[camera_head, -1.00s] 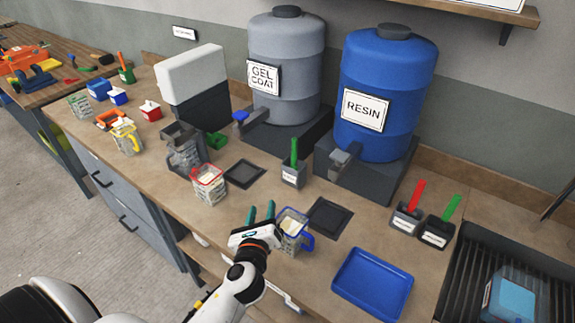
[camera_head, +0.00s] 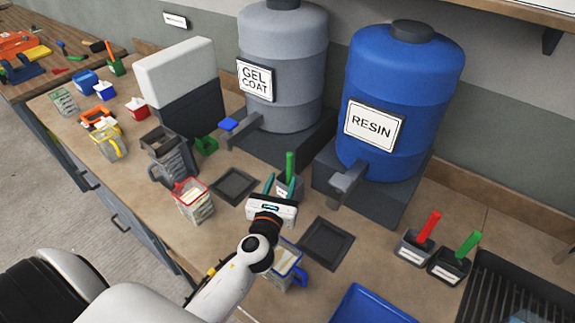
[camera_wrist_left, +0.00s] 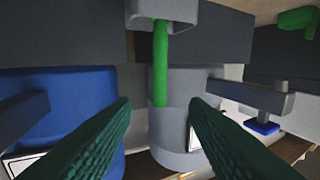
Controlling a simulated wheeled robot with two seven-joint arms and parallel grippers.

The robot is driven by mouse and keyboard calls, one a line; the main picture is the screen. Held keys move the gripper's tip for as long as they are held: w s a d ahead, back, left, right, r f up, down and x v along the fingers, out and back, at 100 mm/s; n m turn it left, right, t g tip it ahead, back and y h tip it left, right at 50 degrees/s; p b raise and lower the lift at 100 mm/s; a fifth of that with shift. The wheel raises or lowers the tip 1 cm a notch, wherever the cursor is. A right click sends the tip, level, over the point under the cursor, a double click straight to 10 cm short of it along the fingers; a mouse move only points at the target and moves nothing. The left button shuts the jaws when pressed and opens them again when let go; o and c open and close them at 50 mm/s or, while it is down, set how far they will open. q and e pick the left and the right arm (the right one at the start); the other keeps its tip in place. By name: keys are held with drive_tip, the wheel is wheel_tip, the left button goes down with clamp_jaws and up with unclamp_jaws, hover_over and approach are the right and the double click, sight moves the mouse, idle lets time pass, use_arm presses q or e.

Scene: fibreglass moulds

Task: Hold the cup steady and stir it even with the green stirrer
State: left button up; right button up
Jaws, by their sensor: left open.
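A green stirrer (camera_head: 289,165) stands upright in a small grey holder (camera_head: 297,188) in front of the two drums. My left gripper (camera_head: 283,184) is open, with its teal fingers close to this holder. In the left wrist view the green stirrer (camera_wrist_left: 160,65) shows between the open fingers (camera_wrist_left: 160,102), with no visible contact. A clear cup with a blue handle (camera_head: 297,272) stands on the bench, partly hidden behind my left arm. A red-rimmed cup (camera_head: 193,202) and a yellow-handled cup (camera_head: 110,142) stand to the left. My right gripper is out of view.
A grey gel coat drum (camera_head: 285,110) and a blue resin drum (camera_head: 400,150) stand behind, with spouts facing forward. Dark square pads (camera_head: 326,243) lie on the bench. Holders with a red stirrer (camera_head: 428,226) and another green stirrer (camera_head: 467,245) stand at right, near a blue tray (camera_head: 365,305).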

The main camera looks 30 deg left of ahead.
sight(289, 162)
use_arm(q)
drive_tip(key=x, duration=0.4)
drive_tip(key=shift+r+p, duration=0.35)
drive_tip(key=shift+p, duration=0.05)
drive_tip(key=x, duration=0.7)
drive_tip(key=shift+s+f, duration=0.1)
drive_tip(key=shift+f, duration=0.05)
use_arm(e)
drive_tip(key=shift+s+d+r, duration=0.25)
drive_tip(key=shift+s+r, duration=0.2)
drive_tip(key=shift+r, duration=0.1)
use_arm(q)
drive_tip(key=shift+c, duration=0.3)
